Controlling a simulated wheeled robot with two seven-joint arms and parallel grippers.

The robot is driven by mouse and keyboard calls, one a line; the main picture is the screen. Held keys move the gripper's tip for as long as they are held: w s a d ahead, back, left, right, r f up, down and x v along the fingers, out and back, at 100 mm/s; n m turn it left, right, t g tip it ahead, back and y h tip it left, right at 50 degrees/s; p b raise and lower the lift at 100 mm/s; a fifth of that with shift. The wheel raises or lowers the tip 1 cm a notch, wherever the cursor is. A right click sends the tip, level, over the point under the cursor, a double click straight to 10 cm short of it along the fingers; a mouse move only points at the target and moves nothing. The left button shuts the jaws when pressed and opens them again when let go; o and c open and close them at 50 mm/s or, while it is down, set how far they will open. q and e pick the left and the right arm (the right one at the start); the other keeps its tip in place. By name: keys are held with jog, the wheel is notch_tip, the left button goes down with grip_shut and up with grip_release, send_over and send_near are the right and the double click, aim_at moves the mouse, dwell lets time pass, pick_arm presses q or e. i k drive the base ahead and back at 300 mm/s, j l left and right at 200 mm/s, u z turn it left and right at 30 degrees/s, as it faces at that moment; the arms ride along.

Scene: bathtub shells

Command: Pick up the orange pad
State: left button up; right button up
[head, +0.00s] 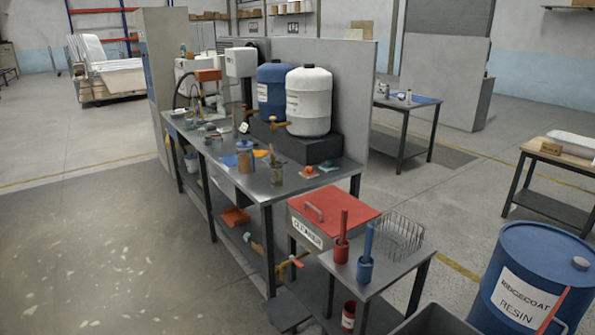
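Several orange things show in the head view, and I cannot tell for sure which is the orange pad. A small, flat orange piece (309,173) with a raised part on top lies near the right front of the long grey workbench (285,187). A flatter yellow-orange piece (261,153) lies farther back on the same bench, partly behind a blue can (245,158). A red-orange item (235,217) sits on the bench's lower shelf. Neither of my grippers is in view.
A blue drum (272,88) and a white drum (309,102) stand on a black block at the bench's back. A red-lidded cleaner box (333,210) and a small side table stand at its right end. A blue resin barrel (520,275) is front right. Floor at left is clear.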

aim_at(309, 174)
jog(key=i+j, duration=0.3)
jog(key=j, duration=0.2)
jog(key=i+j, duration=0.3)
jog(key=j, duration=0.15)
jog(key=i+j+u, duration=0.1)
jog(key=i+j, duration=0.2)
jog(key=j, duration=0.2)
jog(key=i+j, duration=0.3)
jog(key=j, duration=0.15)
